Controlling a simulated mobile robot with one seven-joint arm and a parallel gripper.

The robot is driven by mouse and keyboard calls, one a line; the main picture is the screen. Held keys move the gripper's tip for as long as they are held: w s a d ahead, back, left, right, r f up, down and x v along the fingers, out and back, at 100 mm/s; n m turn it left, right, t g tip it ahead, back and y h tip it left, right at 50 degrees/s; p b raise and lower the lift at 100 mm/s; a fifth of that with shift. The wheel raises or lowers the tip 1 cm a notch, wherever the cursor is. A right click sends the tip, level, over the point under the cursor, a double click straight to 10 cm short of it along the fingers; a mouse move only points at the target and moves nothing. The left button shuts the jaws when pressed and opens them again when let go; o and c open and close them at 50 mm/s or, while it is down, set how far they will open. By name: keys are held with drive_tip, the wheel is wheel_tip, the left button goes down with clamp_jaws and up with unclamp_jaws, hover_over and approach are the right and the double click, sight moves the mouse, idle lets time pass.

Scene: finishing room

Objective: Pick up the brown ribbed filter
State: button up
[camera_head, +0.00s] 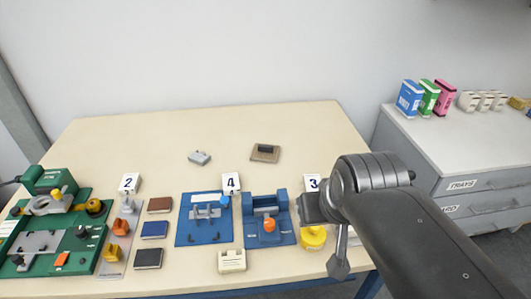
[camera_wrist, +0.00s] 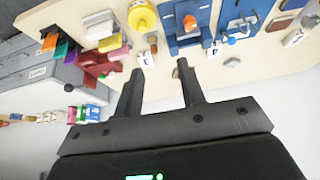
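I cannot single out the brown ribbed filter with certainty. A small brown piece (camera_wrist: 153,42) stands between the yellow round part (camera_wrist: 142,17) and the card numbered 3 (camera_wrist: 146,59) in the wrist view; its ribs are too small to tell. A flat brown block (camera_head: 160,204) lies at the left of the table in the head view, above a blue and a black one. My gripper (camera_wrist: 160,68) is open and empty, its two dark fingers apart over the table. In the head view my arm covers part of the table's right side.
Blue fixtures (camera_head: 203,225) (camera_head: 268,228) stand mid-table, with a green machine (camera_head: 50,240) at left. A grey block (camera_head: 199,157) and a tan plate (camera_head: 265,154) lie farther back. A grey drawer cabinet (camera_head: 470,150) with boxes stands at right. The table's back is mostly clear.

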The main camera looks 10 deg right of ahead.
drive_tip(key=shift+o, duration=0.5)
drive_tip(key=o, duration=1.3)
drive_tip(key=w+r+m, duration=0.1)
drive_tip(key=w+r, duration=0.3)
drive_tip(key=w, duration=1)
drive_tip(key=m+g+h, duration=0.1)
drive_tip(key=m, duration=0.2)
hover_over(265, 146)
drive_tip(key=s, duration=0.3)
wheel_tip(265, 146, down, 18)
drive_tip(key=x, duration=0.5)
drive_tip(key=shift+s+a+f, duration=0.1)
drive_tip(key=shift+a+f, duration=0.2)
drive_tip(key=shift+f, duration=0.15)
drive_tip(key=shift+s+x, duration=0.15)
drive_tip(key=shift+x, duration=1.2)
drive_tip(key=shift+s+x, duration=0.15)
drive_tip(key=shift+x, duration=1.2)
